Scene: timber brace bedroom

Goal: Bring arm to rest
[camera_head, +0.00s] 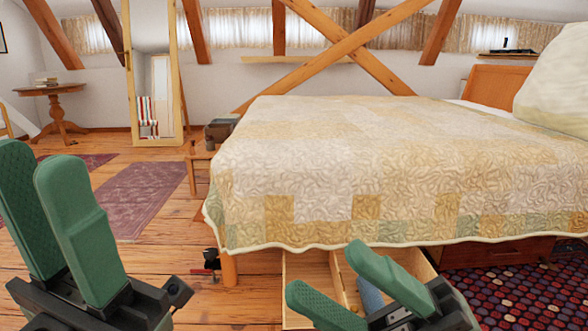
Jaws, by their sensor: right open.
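My left gripper (35,160) points up at the lower left of the head view, with two green fingers side by side. Its fingers overlap from this angle, so I cannot tell whether there is a gap. A blue item (370,295) lies in the drawer, partly hidden by the right gripper. The arms behind both grippers are mostly out of view.
The bed with a patchwork quilt (330,160) fills the middle and right. A small dark red and black object (207,265) is on the floor by the bed leg. A dotted rug (520,295) lies at right, a purple rug (145,195) at left. Bare floor lies between.

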